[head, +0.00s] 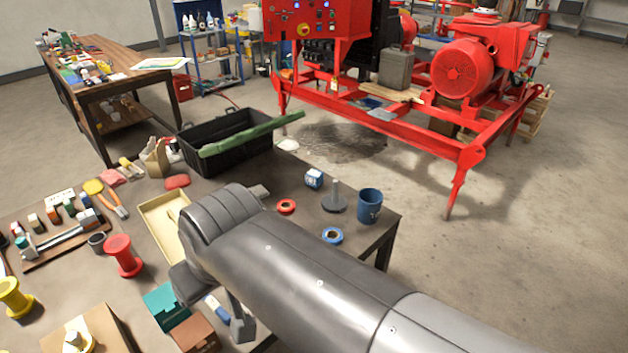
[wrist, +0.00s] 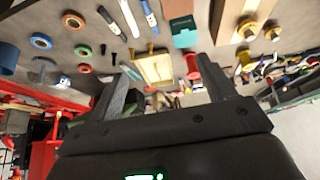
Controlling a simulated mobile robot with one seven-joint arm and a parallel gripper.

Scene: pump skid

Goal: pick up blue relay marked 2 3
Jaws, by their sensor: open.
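A small blue-and-white block (head: 314,179) sits on the table near its far edge, left of the blue cup; its marking is too small to read. It also shows in the wrist view (wrist: 64,82), at the left. Another block with a blue face (head: 86,217) stands in the rack at the left of the head view; I cannot tell which is the relay marked 2 3. My gripper (wrist: 162,68) is open and empty, with clear space between its fingers. It is above the table and apart from both blocks. In the head view my arm largely hides it.
A grey stand with a post (head: 334,199), blue cup (head: 369,206), red tape roll (head: 286,207) and blue tape roll (head: 332,235) surround the block. A black crate (head: 205,160) holding a green bar stands behind. The red pump skid (head: 460,150) is beyond the table.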

